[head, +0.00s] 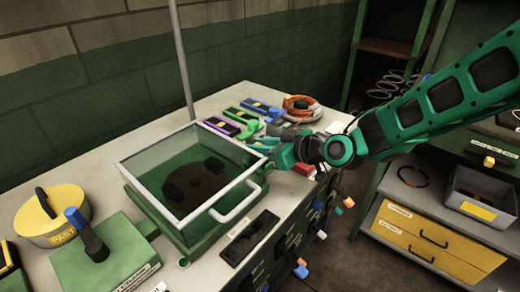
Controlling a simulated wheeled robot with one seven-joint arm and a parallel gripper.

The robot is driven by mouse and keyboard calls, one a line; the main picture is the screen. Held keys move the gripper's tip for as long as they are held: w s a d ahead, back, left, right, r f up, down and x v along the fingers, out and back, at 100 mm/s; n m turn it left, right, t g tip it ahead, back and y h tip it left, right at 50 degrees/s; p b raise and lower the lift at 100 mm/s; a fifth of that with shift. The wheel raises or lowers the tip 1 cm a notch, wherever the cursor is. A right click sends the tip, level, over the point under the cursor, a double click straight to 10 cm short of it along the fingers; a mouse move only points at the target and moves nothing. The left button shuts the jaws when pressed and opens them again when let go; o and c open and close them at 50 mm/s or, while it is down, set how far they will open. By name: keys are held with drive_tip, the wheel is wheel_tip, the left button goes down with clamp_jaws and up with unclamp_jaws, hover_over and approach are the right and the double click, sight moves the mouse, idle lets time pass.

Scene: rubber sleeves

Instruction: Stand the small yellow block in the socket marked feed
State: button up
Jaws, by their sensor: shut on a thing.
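My gripper (272,154) reaches in from the right, its teal fingers pointing left beside the back right corner of the glass-lidded box. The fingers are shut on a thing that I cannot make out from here. A small yellow block-like piece (489,161) shows at the far right, on the green unit; I cannot tell whether it is the task's block or a knob. No socket with a readable "feed" mark shows; small labels are too blurred to read.
The glass-lidded green box (140,190) with a white handle fills the middle of the worktop. Purple, green and blue tools and an orange coil (300,105) lie behind. A yellow round tin (55,222) and green block (115,262) stand left. A grey bin (478,205) is right.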

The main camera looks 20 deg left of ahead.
drive_tip(key=shift+f, duration=0.55)
drive_tip(key=o, duration=1.1)
drive_tip(key=shift+c, duration=0.2)
drive_tip(key=shift+s, duration=0.1)
drive_tip(key=shift+r, duration=0.1)
drive_tip(key=v, duration=1.2)
